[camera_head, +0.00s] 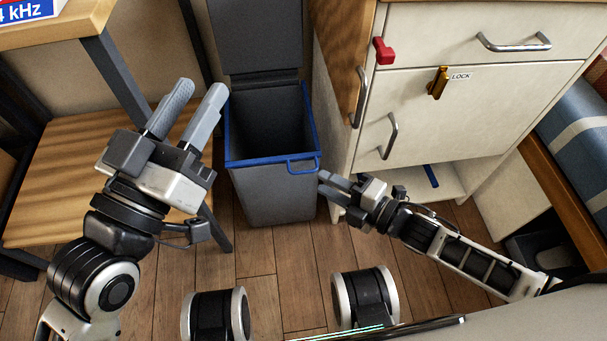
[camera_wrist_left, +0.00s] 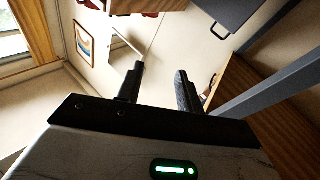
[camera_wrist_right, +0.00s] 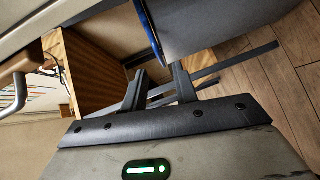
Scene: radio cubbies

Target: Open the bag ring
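The blue bag ring (camera_head: 262,162) lies along the rim of a tall grey bin (camera_head: 270,195), with a small blue loop handle (camera_head: 303,165) at its front right. The bin's dark lid (camera_head: 255,38) stands up behind its opening. My right gripper (camera_head: 325,183) is open and empty, just right of the bin's front and slightly below the loop; no contact is clear. A blue edge (camera_wrist_right: 150,32) shows beyond its fingers in the right wrist view. My left gripper (camera_head: 201,88) is open and empty, raised left of the bin, pointing up in the head view.
A wooden table (camera_head: 60,30) with dark legs and a low wooden shelf (camera_head: 75,165) stand left. Wooden floor (camera_head: 265,270) lies open in front.

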